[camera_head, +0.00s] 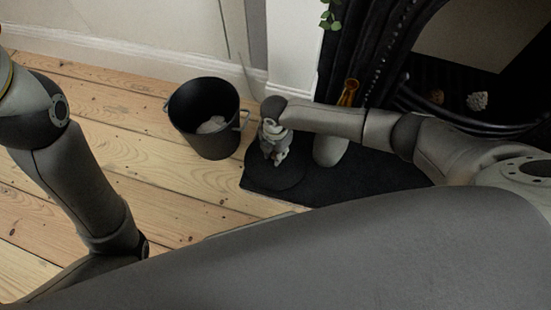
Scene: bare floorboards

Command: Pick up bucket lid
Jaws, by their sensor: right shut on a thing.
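The bucket lid (290,178) is a dark, round disc, seen low over the black hearth slab, near the slab's left end. My right gripper (278,157) points down at the lid's middle and is shut on it; its fingertips and the grip point are small and partly hidden. I cannot tell whether the lid touches the slab. The black bucket (207,143) stands upright and open on the floorboards, left of the lid, with side handles and something pale inside. My left arm comes in from the left, but its gripper is not in view.
The black hearth slab (370,174) lies before a dark fireplace (440,97) at the right. A brass-coloured object (348,92) is by the surround. A white wall with skirting (110,48) runs behind the bucket. The floorboards (135,150) left of the bucket are clear.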

